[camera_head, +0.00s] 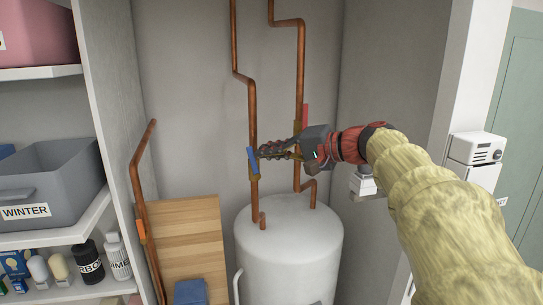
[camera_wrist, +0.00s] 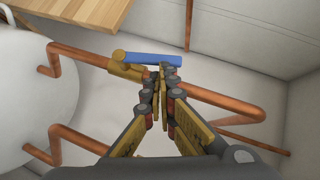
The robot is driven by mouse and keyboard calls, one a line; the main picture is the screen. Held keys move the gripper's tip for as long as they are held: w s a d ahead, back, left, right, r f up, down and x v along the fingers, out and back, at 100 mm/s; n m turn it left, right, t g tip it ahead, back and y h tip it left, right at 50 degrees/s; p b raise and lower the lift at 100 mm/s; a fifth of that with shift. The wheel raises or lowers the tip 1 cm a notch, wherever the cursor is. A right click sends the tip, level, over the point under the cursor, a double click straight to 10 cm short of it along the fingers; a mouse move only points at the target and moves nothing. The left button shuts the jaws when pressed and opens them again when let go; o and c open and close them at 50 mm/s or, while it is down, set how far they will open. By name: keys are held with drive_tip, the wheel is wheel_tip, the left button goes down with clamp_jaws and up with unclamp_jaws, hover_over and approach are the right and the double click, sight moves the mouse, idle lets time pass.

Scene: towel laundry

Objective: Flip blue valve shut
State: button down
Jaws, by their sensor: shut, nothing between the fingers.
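The blue valve handle (camera_head: 253,160) sits on the left copper pipe (camera_head: 253,110) above the water tank. It lies nearly along the pipe, slightly slanted. In the wrist view the blue handle (camera_wrist: 152,58) crosses just beyond my fingertips, beside its brass valve body (camera_wrist: 126,70). My gripper (camera_head: 264,148) is shut and empty, its tips close to the right side of the blue handle. It also shows in the wrist view (camera_wrist: 166,72), with the tips at the handle's right part. I cannot tell whether they touch it.
A red valve handle (camera_head: 306,113) stands upright on the right copper pipe (camera_head: 300,65), close behind my gripper. The white tank (camera_head: 288,245) is below. A wooden board (camera_head: 190,235) and shelves with a grey bin (camera_head: 50,185) stand left. A wall bounds the right.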

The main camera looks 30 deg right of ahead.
sight(252, 152)
drive_tip(key=a+n+h, duration=0.1)
drive_tip(key=a+g, duration=0.1)
drive_tip(key=a+n+g+h, duration=0.1)
drive_tip(key=shift+w+r+n+h+p, duration=0.3)
drive_tip(key=shift+w+r+p, duration=0.05)
drive_tip(key=shift+w, duration=0.05)
drive_tip(key=shift+w+a+f+n+g+h, duration=0.3)
drive_tip(key=shift+a+f+h, duration=0.25)
drive_tip(key=shift+a, duration=0.25)
drive_tip(key=shift+w+a+f+n+g+h, duration=0.15)
drive_tip(key=shift+a+f+n+g+h, duration=0.2)
drive_tip(key=shift+a+h, duration=0.35)
drive_tip(key=shift+w+a+f+n+g+h, duration=0.3)
drive_tip(key=shift+a+f+h, duration=0.25)
drive_tip(key=shift+a, duration=0.3)
drive_tip(key=shift+a+f, duration=0.1)
